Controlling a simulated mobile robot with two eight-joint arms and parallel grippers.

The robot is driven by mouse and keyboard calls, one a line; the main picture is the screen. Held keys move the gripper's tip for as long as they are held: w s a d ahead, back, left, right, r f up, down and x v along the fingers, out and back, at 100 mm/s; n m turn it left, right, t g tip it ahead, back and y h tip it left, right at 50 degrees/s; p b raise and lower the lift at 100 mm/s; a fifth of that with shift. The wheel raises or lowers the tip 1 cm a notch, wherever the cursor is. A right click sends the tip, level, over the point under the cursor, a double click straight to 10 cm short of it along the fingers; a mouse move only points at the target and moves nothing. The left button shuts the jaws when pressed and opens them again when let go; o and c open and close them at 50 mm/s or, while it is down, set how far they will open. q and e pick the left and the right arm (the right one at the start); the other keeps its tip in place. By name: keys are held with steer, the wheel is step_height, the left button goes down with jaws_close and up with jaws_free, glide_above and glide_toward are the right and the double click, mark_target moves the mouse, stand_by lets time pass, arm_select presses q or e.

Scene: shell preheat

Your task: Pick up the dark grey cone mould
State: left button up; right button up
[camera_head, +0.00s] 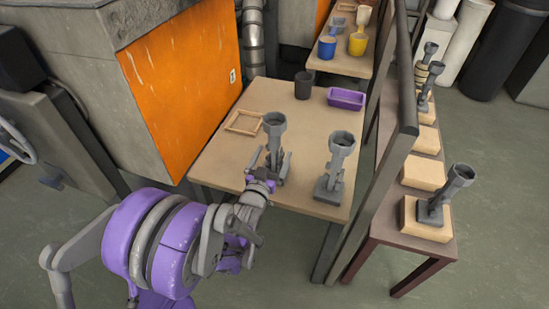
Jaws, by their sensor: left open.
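A dark grey, cup-shaped mould (303,85) stands upright near the back of the wooden table. A mid-grey piece with a wide cup on a stem (274,124) stands at the table's front left. A similar grey piece (340,143) stands upright to its right. My left gripper (270,160) is open at the lower stem of the front-left piece, one finger on each side in the picture. I cannot tell whether the fingers touch it. The dark grey mould is well beyond the gripper. My right gripper is not in view.
A wooden frame (244,122) and a purple tray (346,98) lie on the table (240,161). A grey upright panel (386,150) bounds its right side. An orange-faced block (184,82) stands to the left. The table's middle is clear.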

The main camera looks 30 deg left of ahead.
mark_target(277, 145)
arm_select(q)
steer(key=x, duration=0.4)
steer(key=shift+w+r, duration=0.2)
jaws_close()
